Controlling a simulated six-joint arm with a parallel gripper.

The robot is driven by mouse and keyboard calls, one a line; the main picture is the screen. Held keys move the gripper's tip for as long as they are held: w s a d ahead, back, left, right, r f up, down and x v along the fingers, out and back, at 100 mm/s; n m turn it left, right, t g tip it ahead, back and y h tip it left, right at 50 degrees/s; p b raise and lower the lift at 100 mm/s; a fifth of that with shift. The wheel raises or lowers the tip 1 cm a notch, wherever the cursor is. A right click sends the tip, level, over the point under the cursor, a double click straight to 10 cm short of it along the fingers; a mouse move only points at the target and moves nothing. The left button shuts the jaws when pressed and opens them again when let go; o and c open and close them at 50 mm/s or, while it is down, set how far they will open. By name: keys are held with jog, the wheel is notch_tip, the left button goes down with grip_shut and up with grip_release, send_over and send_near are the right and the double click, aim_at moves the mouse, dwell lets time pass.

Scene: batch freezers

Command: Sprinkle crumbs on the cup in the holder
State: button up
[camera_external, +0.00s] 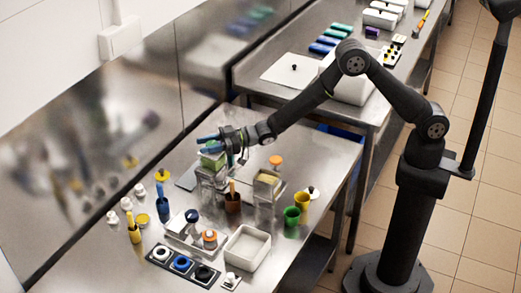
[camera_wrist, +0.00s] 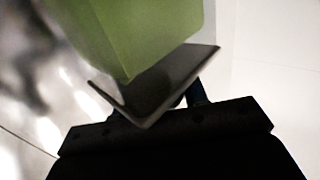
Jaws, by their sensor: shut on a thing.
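My gripper (camera_external: 218,138) is at the end of the arm, above the back part of the near steel table. It is shut on a green box-like thing (camera_external: 212,149), which looms large in the wrist view (camera_wrist: 135,32) against a dark angled plate. Its contents cannot be made out. A clear stand or container (camera_external: 209,177) is just below it. A small cup with an orange top (camera_external: 209,237) sits in a low grey holder (camera_external: 188,236) nearer the front, well away from my gripper.
A clear container with yellow contents (camera_external: 267,181) stands right of my gripper. A brown pot with tools (camera_external: 232,202), a white tray (camera_external: 247,248), green cups (camera_external: 292,216) and a rack of coloured rings (camera_external: 181,264) crowd the table. The wall runs close along the left.

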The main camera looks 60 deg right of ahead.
jog(key=n+g+y, duration=0.1)
jog(key=n+g, duration=0.1)
jog(key=n+g+y, duration=0.2)
jog(key=g, duration=0.1)
jog(key=shift+s+a, duration=0.15)
jog(key=shift+s, duration=0.05)
jog(key=n+g, duration=0.1)
jog(key=g, duration=0.1)
jog(key=n+g+y, duration=0.1)
jog(key=g, duration=0.1)
jog(key=n+g, duration=0.1)
jog(key=g, duration=0.1)
jog(key=shift+s+n+y, duration=0.25)
jog(key=shift+n+y, duration=0.15)
jog(key=n+g, duration=0.1)
jog(key=g, duration=0.1)
jog(key=n+g, duration=0.2)
jog(key=g, duration=0.1)
jog(key=shift+s+a+n+g+h, duration=0.1)
jog(key=shift+s+n+g+h, duration=0.2)
jog(key=shift+s, duration=0.05)
jog(key=shift+s+n+g+h, duration=0.15)
jog(key=shift+n+g+h, duration=0.25)
jog(key=shift+n+g, duration=0.45)
jog(key=shift+s+n+g+h, duration=0.1)
jog(key=shift+n+g+h, duration=0.4)
jog(key=shift+g, duration=0.65)
jog(key=shift+s+n+g+h, duration=0.1)
jog(key=shift+n+g+h, duration=0.4)
jog(key=shift+n+g, duration=0.5)
